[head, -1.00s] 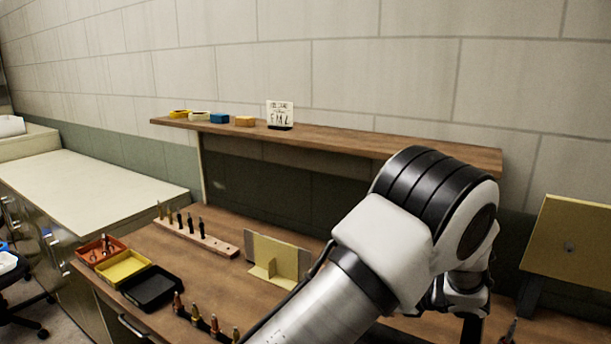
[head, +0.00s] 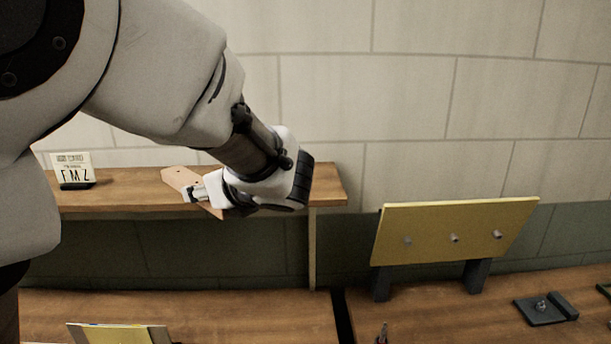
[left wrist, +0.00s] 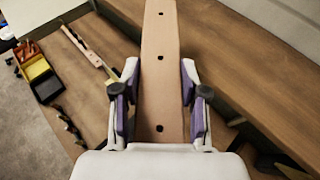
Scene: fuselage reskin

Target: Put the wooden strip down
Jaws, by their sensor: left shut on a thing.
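The wooden strip (left wrist: 158,55) is a long, flat, light-brown piece with a row of dark holes. My left gripper (left wrist: 158,85) is shut on it, with a finger along each long edge, and the strip runs away from the gripper past the top of the left wrist view. In the head view my left gripper (head: 197,191) is in front of the right part of the wooden shelf (head: 125,187). A short part of the strip (head: 180,178) shows beyond it, tilted. I cannot tell whether the strip touches the shelf. My right gripper is not in view.
A small sign (head: 72,168) stands on the shelf to the left. A yellow panel (head: 455,228) with several pegs stands at the right on dark supports. The bench (head: 240,315) below looks mostly bare. Trays (left wrist: 38,70) show at left in the wrist view.

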